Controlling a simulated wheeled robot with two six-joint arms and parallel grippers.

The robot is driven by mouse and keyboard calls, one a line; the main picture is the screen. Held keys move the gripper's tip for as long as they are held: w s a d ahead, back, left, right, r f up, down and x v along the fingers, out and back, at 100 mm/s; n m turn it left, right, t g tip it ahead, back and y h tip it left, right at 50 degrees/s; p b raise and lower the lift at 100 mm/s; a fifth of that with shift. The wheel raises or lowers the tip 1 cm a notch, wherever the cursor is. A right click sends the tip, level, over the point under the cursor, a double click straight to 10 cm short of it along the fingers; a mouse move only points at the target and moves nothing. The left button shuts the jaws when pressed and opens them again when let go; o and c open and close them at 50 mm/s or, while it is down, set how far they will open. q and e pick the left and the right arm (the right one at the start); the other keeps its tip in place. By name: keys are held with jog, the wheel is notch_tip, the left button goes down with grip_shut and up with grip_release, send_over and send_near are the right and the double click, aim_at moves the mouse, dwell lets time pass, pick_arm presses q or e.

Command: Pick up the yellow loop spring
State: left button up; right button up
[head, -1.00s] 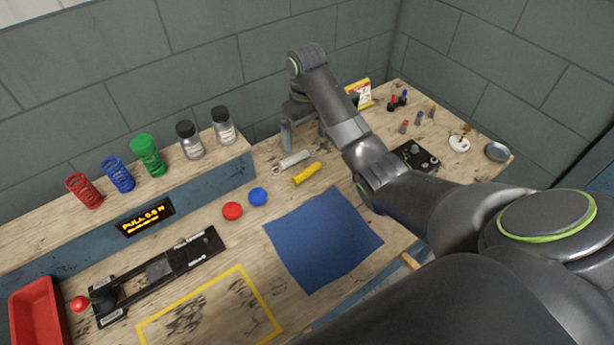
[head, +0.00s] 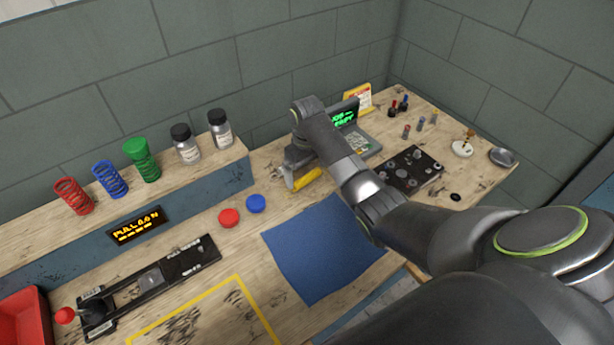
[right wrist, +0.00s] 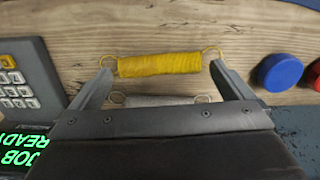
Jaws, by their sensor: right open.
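The yellow loop spring (right wrist: 160,64) lies on the wooden bench, with a wire loop at each end, in the right wrist view. In the head view the yellow spring (head: 306,179) shows partly, behind my right gripper. My right gripper (right wrist: 160,78) is open, its two fingers pointing toward the spring's ends, one near each loop. In the head view my right gripper (head: 287,178) is low over the bench by the spring; whether it touches is unclear. A silver loop spring (right wrist: 158,100) lies alongside, partly hidden by my gripper. My left gripper is not in view.
A blue button (head: 256,204) and a red button (head: 229,218) sit left of the spring. A blue mat (head: 322,250) lies in front. A keypad terminal (head: 358,142) and a black board with knobs (head: 412,170) are to the right. A raised shelf (head: 222,166) holds springs and jars.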

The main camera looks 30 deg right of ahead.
aim_at(307, 176)
jog(key=shift+f, duration=1.05)
jog(key=c, duration=0.8)
notch_tip(307, 176, up, 9)
jog(key=shift+b, duration=0.5)
jog(key=shift+f+b, duration=0.3)
jog(key=shift+b, duration=0.45)
